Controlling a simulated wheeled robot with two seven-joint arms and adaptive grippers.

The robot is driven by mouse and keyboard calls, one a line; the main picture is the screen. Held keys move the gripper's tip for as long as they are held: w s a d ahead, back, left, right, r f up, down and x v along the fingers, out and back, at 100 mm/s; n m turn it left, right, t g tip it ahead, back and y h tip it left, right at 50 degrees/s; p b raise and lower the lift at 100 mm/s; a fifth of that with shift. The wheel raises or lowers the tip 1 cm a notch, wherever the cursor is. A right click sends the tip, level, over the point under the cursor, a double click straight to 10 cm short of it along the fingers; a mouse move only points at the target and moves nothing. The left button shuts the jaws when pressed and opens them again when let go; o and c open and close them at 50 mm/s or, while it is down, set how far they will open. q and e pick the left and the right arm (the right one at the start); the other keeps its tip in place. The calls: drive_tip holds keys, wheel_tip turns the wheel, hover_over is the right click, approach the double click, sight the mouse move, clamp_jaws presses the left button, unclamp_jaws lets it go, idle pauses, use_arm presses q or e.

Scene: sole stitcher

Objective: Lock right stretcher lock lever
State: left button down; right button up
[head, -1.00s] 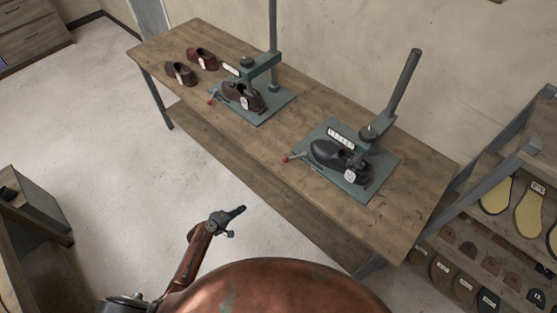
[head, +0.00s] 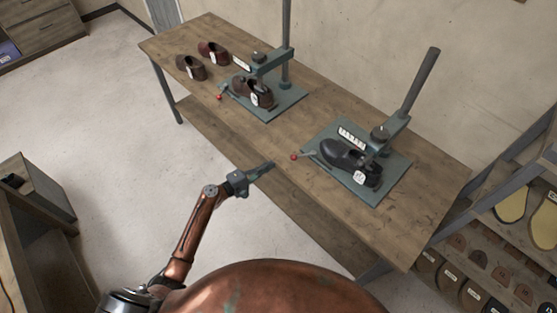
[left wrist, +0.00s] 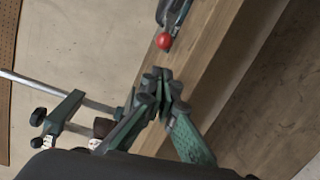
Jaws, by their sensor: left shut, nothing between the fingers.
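The right stretcher (head: 390,180) is a teal press on the workbench with a black shoe (head: 345,155) on it. In the left wrist view, the red knob (left wrist: 164,41) is straight ahead of the shut fingertips (left wrist: 163,74), with a small gap. My right gripper is not in view.
A left stretcher (head: 275,110) with a brown shoe and its own red-knobbed lever (head: 220,97) stands farther along the workbench (head: 420,215). Two loose shoes (head: 200,60) lie at its far end. A shelf with soles (head: 510,205) is at the right.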

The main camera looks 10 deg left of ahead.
sight(287, 159)
use_arm(q)
drive_tip(key=x, duration=0.9)
drive_tip(key=shift+w+d, duration=0.1)
drive_tip(key=shift+d, duration=0.05)
